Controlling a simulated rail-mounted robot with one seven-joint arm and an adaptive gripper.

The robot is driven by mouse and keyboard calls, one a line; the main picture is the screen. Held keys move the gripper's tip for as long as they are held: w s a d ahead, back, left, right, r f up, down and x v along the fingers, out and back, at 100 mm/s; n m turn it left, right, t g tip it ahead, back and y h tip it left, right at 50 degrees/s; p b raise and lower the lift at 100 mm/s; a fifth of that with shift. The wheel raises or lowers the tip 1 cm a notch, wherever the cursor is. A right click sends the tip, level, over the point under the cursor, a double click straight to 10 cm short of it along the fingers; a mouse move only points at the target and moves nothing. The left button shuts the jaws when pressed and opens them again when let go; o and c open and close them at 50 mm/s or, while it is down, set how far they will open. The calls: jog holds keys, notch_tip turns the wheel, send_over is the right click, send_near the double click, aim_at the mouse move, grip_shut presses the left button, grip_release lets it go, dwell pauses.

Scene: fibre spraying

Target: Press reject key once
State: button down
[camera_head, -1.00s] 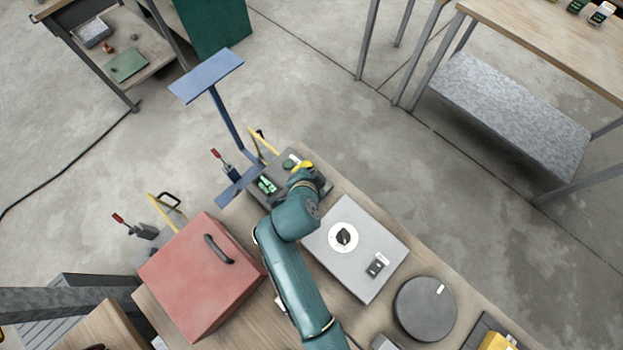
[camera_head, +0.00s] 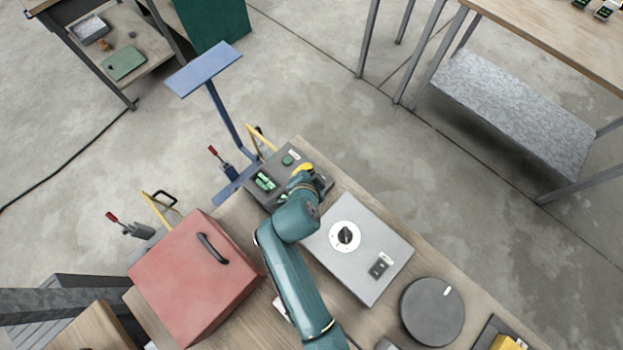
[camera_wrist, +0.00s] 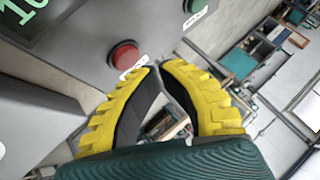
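A dark grey control panel (camera_head: 278,163) stands at the far end of the bench. The wrist view shows its round red button (camera_wrist: 123,54) with a small white label that I cannot read clearly. A green button (camera_wrist: 193,5) with its own label sits farther right; it also shows in the head view (camera_head: 288,160). My gripper (camera_wrist: 160,66) has yellow ribbed fingers with tips together, holding nothing. The tips appear just right of the red button, and I cannot tell whether they touch the panel. In the head view my gripper (camera_head: 303,171) hides the red button.
A display with green digits (camera_head: 265,181) is on the panel. A grey box with a dial (camera_head: 372,262), a dark round disc (camera_head: 432,311) and a red box with a handle (camera_head: 190,280) stand nearby. A blue stand (camera_head: 205,70) rises behind the panel.

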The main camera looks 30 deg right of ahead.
jog(key=shift+f, duration=0.1)
dwell(0.7)
jog(key=shift+f+b, duration=0.3)
jog(key=shift+b, duration=0.1)
jog(key=shift+f+b, duration=0.4)
jog(key=shift+f, duration=0.1)
dwell(0.6)
jog(key=shift+r+p, duration=0.7)
jog(key=shift+r, duration=0.2)
notch_tip(320, 180, up, 5)
jog(key=p, duration=0.4)
